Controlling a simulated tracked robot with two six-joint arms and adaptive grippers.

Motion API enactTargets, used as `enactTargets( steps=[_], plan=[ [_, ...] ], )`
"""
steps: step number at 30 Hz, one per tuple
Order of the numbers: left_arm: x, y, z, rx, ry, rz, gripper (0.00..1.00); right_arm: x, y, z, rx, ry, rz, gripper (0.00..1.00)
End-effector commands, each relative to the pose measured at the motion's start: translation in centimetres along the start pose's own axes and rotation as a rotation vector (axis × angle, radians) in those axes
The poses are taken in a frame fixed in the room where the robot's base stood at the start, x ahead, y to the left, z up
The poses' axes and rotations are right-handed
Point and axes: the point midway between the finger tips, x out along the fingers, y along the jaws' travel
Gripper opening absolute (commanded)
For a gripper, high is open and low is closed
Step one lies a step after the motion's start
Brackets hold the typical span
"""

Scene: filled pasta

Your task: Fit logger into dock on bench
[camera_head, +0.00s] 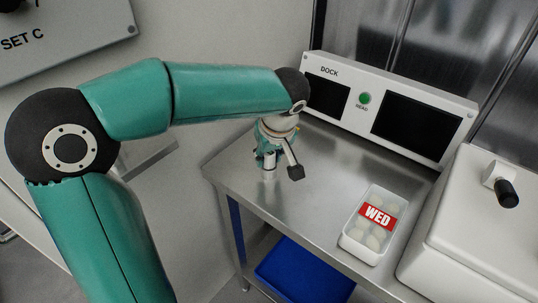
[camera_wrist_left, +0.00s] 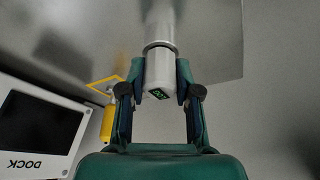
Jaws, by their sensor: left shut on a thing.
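The logger, a pale, slim cylinder (camera_head: 269,172), is held upright in my left gripper (camera_head: 276,158) over the left part of the bench. In the left wrist view the logger (camera_wrist_left: 158,72) has a white end with a small green display and a metal shaft, between the two fingers of my left gripper (camera_wrist_left: 159,88). I cannot tell whether its lower end touches the bench. The dock (camera_head: 362,98) is a white panel at the back of the bench (camera_head: 315,185), with two dark windows and a green READ light. It also shows in the left wrist view (camera_wrist_left: 73,127). My right gripper is out of view.
A clear tub (camera_head: 352,239) of pale pasta labelled WED stands at the bench's front right. A white machine (camera_head: 478,240) with a black knob is to its right. A yellow cylinder (camera_wrist_left: 107,124) and yellow outline (camera_wrist_left: 96,84) are near the dock. A blue bin (camera_head: 300,272) is below.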

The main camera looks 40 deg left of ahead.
Motion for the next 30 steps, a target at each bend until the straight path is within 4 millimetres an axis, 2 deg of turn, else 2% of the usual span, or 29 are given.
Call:
enactTargets(
  steps=[3,4,9,15,18,30],
  plan=[
    [0.41,-0.15,0.44,0.004,-0.011,-0.011,0.0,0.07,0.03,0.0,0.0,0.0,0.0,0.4],
    [0.41,-0.15,0.44,0.004,-0.011,-0.011,0.35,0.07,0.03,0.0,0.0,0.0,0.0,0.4],
    [0.3,-0.11,0.3,0.003,-0.008,-0.008,0.62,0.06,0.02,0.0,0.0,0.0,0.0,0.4],
    [0.17,-0.07,0.19,0.002,-0.005,-0.005,0.62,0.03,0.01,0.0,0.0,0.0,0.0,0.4],
    [0.15,-0.06,0.17,0.002,-0.004,-0.004,0.74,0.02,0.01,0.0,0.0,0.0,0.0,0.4],
    [0.09,-0.04,0.1,0.001,-0.003,-0.003,0.74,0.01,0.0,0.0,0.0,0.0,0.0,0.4]
  ],
)
